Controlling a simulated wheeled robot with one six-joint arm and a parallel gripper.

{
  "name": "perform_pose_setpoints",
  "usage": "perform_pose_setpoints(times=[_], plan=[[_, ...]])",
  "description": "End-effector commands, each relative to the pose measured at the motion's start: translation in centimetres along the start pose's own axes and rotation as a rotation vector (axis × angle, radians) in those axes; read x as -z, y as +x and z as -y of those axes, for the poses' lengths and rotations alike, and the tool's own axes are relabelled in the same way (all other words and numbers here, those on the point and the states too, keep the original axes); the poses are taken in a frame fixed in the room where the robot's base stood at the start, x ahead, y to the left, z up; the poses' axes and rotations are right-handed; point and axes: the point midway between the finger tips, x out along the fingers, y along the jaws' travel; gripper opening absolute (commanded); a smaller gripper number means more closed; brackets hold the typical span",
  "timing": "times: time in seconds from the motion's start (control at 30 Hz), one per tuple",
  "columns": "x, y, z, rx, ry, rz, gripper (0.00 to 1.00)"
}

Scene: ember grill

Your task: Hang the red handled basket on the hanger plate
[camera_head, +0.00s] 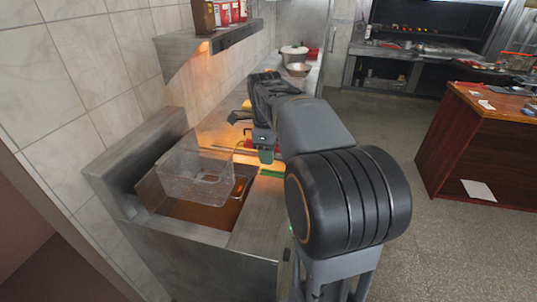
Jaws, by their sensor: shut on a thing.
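A wire mesh basket (195,180) is at the fryer, over or partly in a vat of brown oil (200,212); I cannot tell its exact height. My gripper (266,153) is to the right of the basket and is shut, apparently on the basket's handle. My arm covers much of the handle and grip. A small bit of red (249,143) shows beside the gripper. A green piece (271,173) lies just below it, at the counter side. The fryer's upright metal back panel (130,150) stands left of the basket; I cannot tell whether it is the hanger plate.
A metal shelf (205,45) with red containers juts from the tiled wall. A pot (293,53) and a bowl (298,69) stand farther along the counter. A wooden-sided counter (470,150) is at the right, with open floor (385,130) between.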

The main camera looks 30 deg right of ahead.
Motion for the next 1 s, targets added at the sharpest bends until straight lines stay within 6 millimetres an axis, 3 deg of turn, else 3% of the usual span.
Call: perform_pose_setpoints(times=[0.67, 1.0], plan=[[-4.6, -0.4, -0.1, 0.001, 0.003, 0.001, 0.0], [-4.8, 2.0, -0.1, 0.001, 0.005, 0.001, 0.0]])
